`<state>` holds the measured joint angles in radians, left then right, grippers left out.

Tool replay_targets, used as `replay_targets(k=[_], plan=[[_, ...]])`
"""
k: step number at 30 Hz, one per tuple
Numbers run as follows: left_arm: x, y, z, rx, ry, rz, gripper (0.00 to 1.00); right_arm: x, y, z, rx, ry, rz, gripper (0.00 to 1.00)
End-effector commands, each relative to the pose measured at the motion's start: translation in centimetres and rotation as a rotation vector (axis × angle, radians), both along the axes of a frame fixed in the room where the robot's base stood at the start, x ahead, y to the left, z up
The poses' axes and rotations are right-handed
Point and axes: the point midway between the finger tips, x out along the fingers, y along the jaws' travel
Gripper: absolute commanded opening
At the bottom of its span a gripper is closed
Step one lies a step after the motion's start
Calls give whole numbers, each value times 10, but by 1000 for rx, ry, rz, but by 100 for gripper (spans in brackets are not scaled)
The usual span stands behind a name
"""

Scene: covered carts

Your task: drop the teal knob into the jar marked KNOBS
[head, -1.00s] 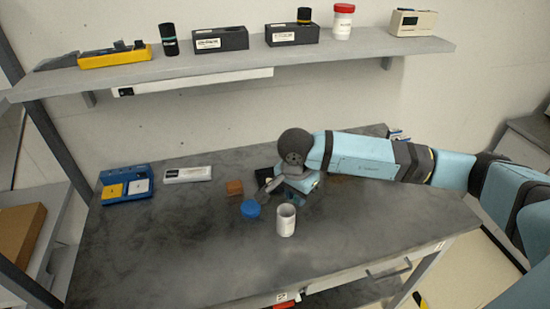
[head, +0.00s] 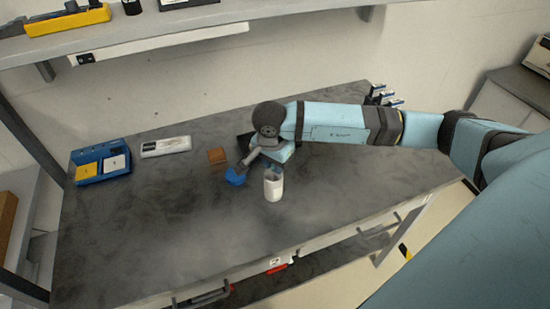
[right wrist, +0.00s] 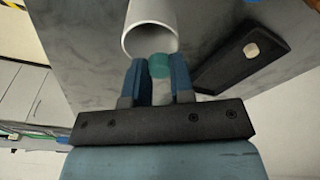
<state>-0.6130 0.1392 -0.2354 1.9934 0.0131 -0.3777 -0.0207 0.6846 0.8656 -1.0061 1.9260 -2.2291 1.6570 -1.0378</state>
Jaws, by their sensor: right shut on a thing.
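The white open jar (head: 273,188) stands upright on the grey bench; no label is legible on it. Its round mouth also shows in the right wrist view (right wrist: 150,38), just past my fingertips. My right gripper (right wrist: 155,72) is shut on the teal knob (right wrist: 159,66), which sits between the two blue fingers. The knob overlaps the near rim of the jar in that view; I cannot tell its exact height over the opening. In the head view my right gripper (head: 276,164) is at the back of the jar's top, and the knob is hidden. My left gripper is not in view.
A blue lid (head: 235,177) lies left of the jar. Behind it are a brown block (head: 217,156) and a dark block (right wrist: 240,55) with a pale peg. A blue tray (head: 100,163) and a pale device (head: 166,146) sit left. The bench front is clear.

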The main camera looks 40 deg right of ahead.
Motion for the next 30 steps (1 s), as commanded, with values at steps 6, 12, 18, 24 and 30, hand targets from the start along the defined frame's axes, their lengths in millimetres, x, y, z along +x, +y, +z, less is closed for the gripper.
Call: replay_targets(k=[6, 12, 18, 24, 30], plan=[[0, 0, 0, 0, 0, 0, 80, 0, 0, 0, 0, 0, 0, 1], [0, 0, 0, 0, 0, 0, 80, 0, 0, 0, 0, 0, 0, 52], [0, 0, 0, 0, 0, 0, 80, 0, 0, 0, 0, 0, 0, 52], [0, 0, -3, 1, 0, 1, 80, 0, 2, 17, 0, -3, 0, 52], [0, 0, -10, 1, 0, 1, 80, -1, 7, 60, 0, -7, 2, 52]])
